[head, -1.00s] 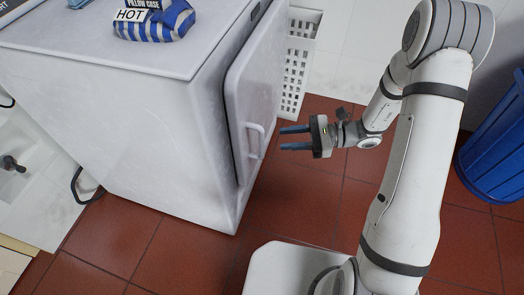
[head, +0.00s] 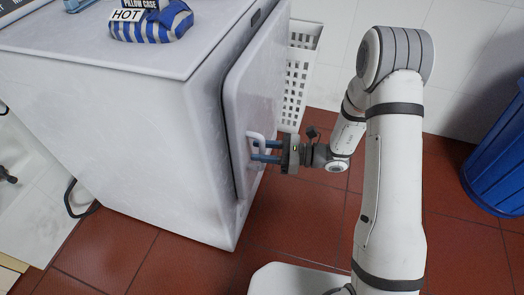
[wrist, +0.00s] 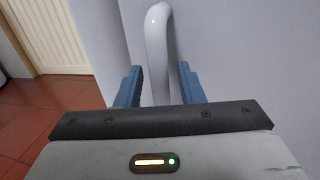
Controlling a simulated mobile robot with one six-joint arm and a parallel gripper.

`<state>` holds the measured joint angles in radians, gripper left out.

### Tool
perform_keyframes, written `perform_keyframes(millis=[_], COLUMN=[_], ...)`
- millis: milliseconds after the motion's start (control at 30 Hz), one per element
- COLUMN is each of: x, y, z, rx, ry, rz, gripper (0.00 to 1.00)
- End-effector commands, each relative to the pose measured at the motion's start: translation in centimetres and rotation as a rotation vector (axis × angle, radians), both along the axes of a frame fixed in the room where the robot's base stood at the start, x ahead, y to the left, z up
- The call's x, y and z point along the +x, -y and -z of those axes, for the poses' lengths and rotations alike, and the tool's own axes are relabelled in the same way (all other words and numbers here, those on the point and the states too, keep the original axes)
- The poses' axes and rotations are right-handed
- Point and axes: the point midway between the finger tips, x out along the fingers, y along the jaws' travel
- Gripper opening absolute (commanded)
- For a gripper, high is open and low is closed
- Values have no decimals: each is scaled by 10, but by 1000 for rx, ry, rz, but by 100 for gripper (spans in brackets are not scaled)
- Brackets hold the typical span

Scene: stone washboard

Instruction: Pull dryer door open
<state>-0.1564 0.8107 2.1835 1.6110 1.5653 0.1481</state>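The white dryer (head: 130,130) stands on the left in the head view, with its door (head: 262,85) on the side facing my arm. The door looks closed or nearly so. A white bar handle (head: 257,140) is on the door. My gripper (head: 266,151) is at the handle, its blue fingers pointing toward the door. In the wrist view, the handle (wrist: 158,50) runs down between the two fingers (wrist: 160,88), with gaps on both sides. The fingers are open. The handle's lower part is hidden behind the gripper body.
A white perforated basket (head: 295,85) stands behind the door side. A blue bin (head: 497,150) is at the far right. A blue-striped bundle (head: 152,25) and a HOT label (head: 126,15) are on the dryer top. Red tiled floor (head: 310,220) is clear beside the door.

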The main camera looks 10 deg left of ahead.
Motion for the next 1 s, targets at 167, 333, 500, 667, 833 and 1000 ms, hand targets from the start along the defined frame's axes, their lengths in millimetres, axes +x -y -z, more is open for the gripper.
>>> perform_keyframes(millis=[167, 333, 500, 667, 833, 1000], x=[0, 0, -1, -1, -1, -1], y=[0, -1, -1, -1, -1, 0], z=[0, 0, 0, 0, 0, 0], rx=[0, 0, 0, 0, 0, 0], ry=[0, 0, 0, 0, 0, -1], rz=[-1, -2, -3, -3, -3, -5], gripper=[34, 20, 6, 0, 0, 0])
